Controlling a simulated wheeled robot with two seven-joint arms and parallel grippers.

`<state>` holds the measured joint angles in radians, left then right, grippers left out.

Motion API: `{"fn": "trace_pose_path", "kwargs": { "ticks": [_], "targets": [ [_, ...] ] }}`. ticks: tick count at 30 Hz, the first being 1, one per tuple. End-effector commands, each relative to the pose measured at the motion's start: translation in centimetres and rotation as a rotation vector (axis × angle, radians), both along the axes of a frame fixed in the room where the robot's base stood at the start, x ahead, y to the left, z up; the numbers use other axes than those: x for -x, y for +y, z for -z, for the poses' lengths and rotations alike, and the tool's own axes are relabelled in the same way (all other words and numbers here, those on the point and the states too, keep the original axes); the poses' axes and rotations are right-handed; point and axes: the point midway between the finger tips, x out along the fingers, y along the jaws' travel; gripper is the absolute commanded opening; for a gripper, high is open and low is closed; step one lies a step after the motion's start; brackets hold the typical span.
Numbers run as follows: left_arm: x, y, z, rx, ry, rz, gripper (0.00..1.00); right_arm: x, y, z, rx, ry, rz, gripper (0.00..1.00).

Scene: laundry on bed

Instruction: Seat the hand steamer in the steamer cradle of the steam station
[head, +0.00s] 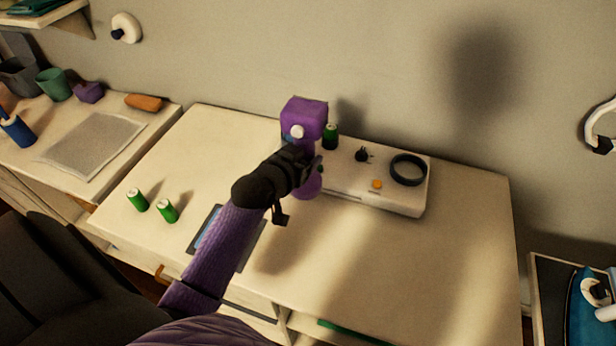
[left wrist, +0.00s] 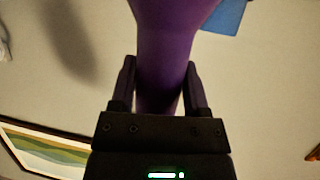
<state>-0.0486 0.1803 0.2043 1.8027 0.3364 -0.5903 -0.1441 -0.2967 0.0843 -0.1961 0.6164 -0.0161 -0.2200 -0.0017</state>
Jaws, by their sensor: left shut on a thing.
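The purple hand steamer (head: 304,112) is upright in the head view, with a boxy head and a round white part on its front. My left gripper (head: 306,167) is shut on its handle. In the left wrist view, the purple handle (left wrist: 165,50) sits between both fingers of the left gripper (left wrist: 160,78). The white steam station (head: 395,203) is at the back of the table, partly hidden by the steamer. Its black ring (head: 408,170), which looks like the steamer cradle, is empty, right of the steamer. My right gripper is not in view.
A green cylinder (head: 331,136) and a dark knob (head: 362,154) stand at the station, near an orange button (head: 377,184). The table's front right is clear. A blue iron (head: 580,300) is at far right.

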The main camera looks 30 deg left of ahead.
Motion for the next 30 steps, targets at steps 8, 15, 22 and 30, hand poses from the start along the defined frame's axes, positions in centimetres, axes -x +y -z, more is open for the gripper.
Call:
{"fn": "trace_pose_path", "kwargs": {
  "ticks": [8,15,22,30],
  "targets": [
    [0.0,0.0,5.2,-0.001,0.0,-0.001,0.0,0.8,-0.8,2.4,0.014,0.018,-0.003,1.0],
    [0.0,0.0,7.4,-0.002,-0.003,0.001,0.0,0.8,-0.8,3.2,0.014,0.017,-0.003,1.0],
    [0.0,0.0,7.7,-0.002,0.0,0.001,0.62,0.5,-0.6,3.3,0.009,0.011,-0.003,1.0],
    [0.0,0.0,7.6,-0.001,0.0,0.0,0.95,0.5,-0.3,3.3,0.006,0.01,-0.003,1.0]
  ]
}}
